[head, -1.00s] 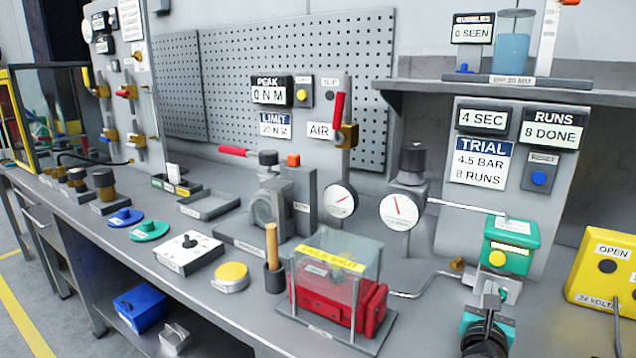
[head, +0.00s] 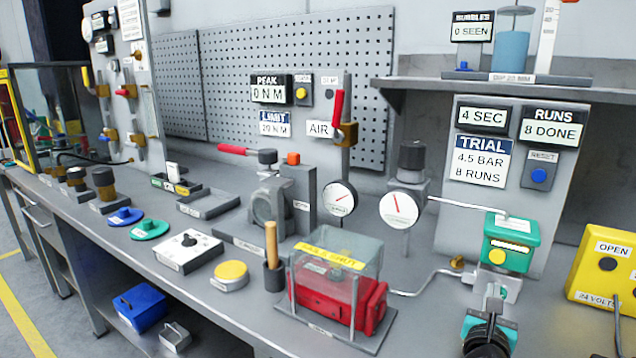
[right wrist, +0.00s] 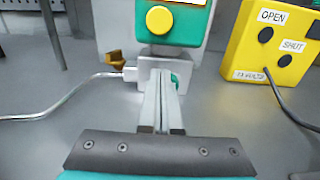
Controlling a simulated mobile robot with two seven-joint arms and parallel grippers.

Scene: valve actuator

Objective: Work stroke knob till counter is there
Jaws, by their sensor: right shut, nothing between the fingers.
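The green actuator box (head: 510,240) stands at the right of the bench, with a round yellow knob (head: 497,256) on its front. Both also show at the top of the right wrist view, the box (right wrist: 190,30) and the knob (right wrist: 159,20). The runs counter (head: 551,131) reads 8 DONE, and the trial card (head: 480,162) reads 4.5 BAR, 8 RUNS. My right gripper (head: 494,297) is shut and empty. In the right wrist view its fingertips (right wrist: 162,75) are below the knob, apart from it, in front of the grey valve body. My left gripper is out of view.
A yellow box (head: 606,265) marked OPEN stands to the right, with a cable. A thin bent pipe (head: 425,285) runs to the valve from the left. A clear guard (head: 337,255) over a red unit (head: 325,295) stands left of it.

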